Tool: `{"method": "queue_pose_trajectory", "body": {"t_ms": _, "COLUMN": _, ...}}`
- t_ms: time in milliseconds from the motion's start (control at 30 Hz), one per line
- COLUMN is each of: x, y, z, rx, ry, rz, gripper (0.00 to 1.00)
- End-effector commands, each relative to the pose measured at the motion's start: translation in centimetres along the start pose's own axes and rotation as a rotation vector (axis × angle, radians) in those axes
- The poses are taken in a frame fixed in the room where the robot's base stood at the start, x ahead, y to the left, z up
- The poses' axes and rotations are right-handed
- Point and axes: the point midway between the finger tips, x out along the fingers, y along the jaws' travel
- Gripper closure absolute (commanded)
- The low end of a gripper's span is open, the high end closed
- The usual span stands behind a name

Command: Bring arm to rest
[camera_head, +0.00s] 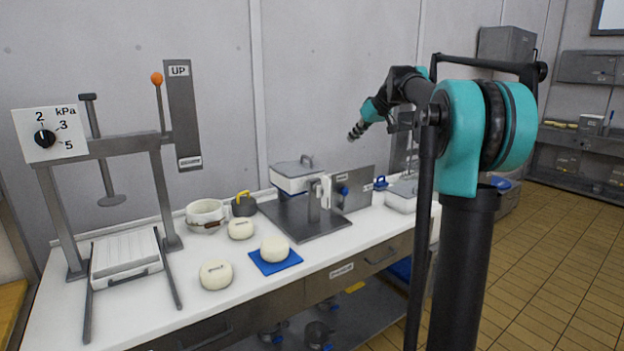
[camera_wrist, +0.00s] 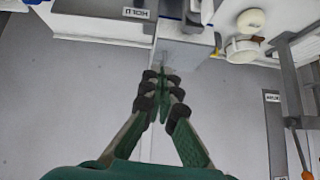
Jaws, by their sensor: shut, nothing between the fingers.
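My gripper (camera_head: 357,131) is at the end of my raised arm, above the back right part of the white bench (camera_head: 190,320) and clear of everything on it. In the wrist view my gripper (camera_wrist: 161,85) has its fingertips together, with nothing between them. The wrist view looks toward the wall and the bench from an odd angle, so the bench things appear along its top edge.
Three pale cheeses stand on the bench, one (camera_head: 274,248) on a blue mat (camera_head: 290,265). A press frame (camera_head: 110,148) with a lever stands left. A grey metal stand (camera_head: 312,225) and a white-lidded box (camera_head: 296,176) lie below my gripper. Tiled floor at right is open.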

Motion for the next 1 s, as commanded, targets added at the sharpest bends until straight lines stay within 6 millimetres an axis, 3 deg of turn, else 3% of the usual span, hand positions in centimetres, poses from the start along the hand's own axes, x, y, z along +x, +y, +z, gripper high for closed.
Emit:
{"method": "queue_pose_trajectory", "body": {"t_ms": 267, "x": 1.1, "y": -1.4, "z": 4.5, "rx": 0.04, "ry": -0.044, "rz": 0.018, "gripper": 1.0}}
{"method": "queue_pose_trajectory", "body": {"t_ms": 567, "x": 2.8, "y": -4.1, "z": 13.5, "rx": 0.121, "ry": -0.121, "rz": 0.064, "gripper": 1.0}}
{"method": "queue_pose_trajectory", "body": {"t_ms": 667, "x": 3.4, "y": -5.6, "z": 18.3, "rx": 0.16, "ry": -0.157, "rz": 0.091, "gripper": 1.0}}
{"method": "queue_pose_trajectory", "body": {"t_ms": 1000, "x": 4.4, "y": -12.3, "z": 40.7, "rx": 0.33, "ry": -0.283, "rz": 0.24, "gripper": 1.0}}
